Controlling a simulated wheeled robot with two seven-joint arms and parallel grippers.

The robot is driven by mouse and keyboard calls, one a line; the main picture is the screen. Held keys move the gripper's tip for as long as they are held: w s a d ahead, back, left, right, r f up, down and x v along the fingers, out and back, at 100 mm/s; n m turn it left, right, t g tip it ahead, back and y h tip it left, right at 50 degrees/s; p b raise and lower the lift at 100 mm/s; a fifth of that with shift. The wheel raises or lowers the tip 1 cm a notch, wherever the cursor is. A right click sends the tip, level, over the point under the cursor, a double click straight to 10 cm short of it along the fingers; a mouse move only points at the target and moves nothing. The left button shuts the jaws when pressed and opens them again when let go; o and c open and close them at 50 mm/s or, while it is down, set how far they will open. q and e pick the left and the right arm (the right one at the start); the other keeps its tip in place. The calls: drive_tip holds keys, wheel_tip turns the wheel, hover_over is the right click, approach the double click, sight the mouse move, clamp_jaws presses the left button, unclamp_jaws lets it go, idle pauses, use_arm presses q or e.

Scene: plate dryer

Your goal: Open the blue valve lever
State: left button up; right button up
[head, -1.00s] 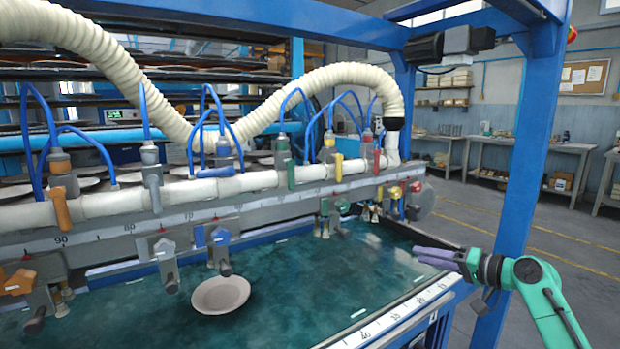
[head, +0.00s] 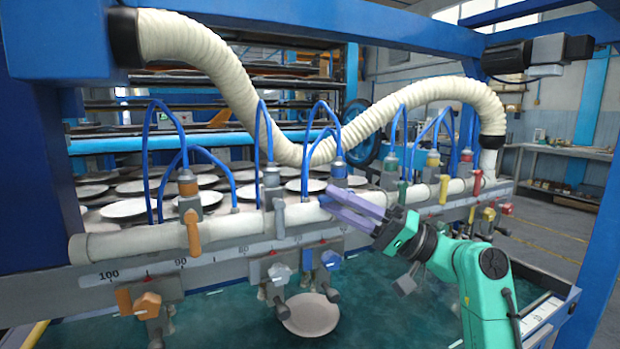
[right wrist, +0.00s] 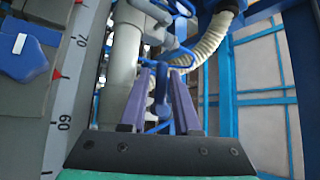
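The blue valve lever (right wrist: 160,90) hangs below its valve on the pale pipe. In the right wrist view it appears between the two purple fingers of my right gripper (right wrist: 161,74), with a gap on each side. In the head view the right gripper (head: 338,200) is at the pipe, its fingers in front of the blue valve (head: 338,168) and hiding most of the lever. The fingers are apart, and I see no contact with the lever. My left gripper is not in view.
Orange (head: 193,232) and grey (head: 279,217) levers hang to the left; green, yellow (head: 443,190) and red (head: 477,183) ones hang to the right. Clamps with knobs (head: 147,305) sit below the scaled rail. A plate (head: 310,314) lies on the teal surface. A ribbed hose (head: 215,70) arches above.

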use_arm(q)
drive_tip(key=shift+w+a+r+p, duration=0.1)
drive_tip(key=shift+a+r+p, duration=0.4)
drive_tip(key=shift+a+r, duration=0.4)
use_arm(e)
drive_tip(key=x, duration=0.4)
drive_tip(key=shift+w+a+r, duration=0.1)
drive_tip(key=shift+a+r, duration=0.15)
drive_tip(key=shift+a, duration=0.05)
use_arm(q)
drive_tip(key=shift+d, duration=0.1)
